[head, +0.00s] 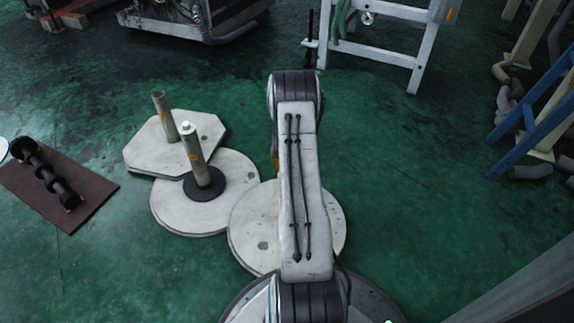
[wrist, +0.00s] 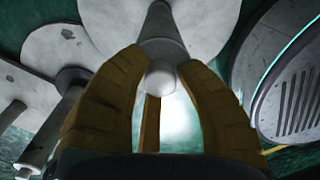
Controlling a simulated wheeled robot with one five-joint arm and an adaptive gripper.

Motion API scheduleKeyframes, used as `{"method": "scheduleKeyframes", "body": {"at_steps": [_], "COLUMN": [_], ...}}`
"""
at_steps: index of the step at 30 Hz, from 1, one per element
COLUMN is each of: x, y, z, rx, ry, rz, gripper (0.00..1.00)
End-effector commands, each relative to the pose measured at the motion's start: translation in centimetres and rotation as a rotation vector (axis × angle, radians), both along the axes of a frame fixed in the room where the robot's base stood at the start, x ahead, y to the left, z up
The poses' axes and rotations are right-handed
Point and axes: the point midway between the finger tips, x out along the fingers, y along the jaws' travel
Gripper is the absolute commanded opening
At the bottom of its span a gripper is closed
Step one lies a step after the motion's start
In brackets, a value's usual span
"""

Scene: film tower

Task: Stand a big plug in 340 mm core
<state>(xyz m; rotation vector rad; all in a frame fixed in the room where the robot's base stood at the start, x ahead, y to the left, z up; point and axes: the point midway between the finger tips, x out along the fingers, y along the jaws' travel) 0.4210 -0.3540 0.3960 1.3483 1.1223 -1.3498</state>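My gripper (wrist: 161,70) has its yellow-brown fingers closed around a pale round knob, which I take for the big plug (wrist: 161,79). A grey tapering body (wrist: 160,25) continues beyond the knob towards a round plate; I cannot tell where plug ends and any core begins. In the head view my arm hides the gripper and what it holds. One grey core (head: 195,160) with a white top stands upright in a black ring on a round plate; it also shows at left in the wrist view (wrist: 52,125). Another core (head: 166,117) stands on the angular plate.
A round plate (head: 250,222) lies partly under my arm, beside another round plate (head: 175,212) and the angular plate (head: 142,152). A brown mat (head: 28,198) at left holds black knobbed parts (head: 45,175). A white frame (head: 375,55) stands behind.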

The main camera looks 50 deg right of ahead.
Motion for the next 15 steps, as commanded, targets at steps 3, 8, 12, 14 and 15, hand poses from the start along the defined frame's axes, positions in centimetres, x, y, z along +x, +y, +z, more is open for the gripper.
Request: {"method": "scheduleKeyframes", "body": {"at_steps": [3,8,12,14,15], "x": [-0.01,-0.01,-0.02,-0.01,0.00], "y": [0.00,0.01,0.01,0.01,0.00], "z": [0.02,0.02,0.02,0.11,0.25], "rx": [0.000,0.000,0.000,0.000,0.000], "ry": [0.000,0.000,0.001,0.000,0.000], "rz": [0.000,0.000,0.000,0.000,0.000], "gripper": [0.42,0.49,0.49,0.49,0.49]}}
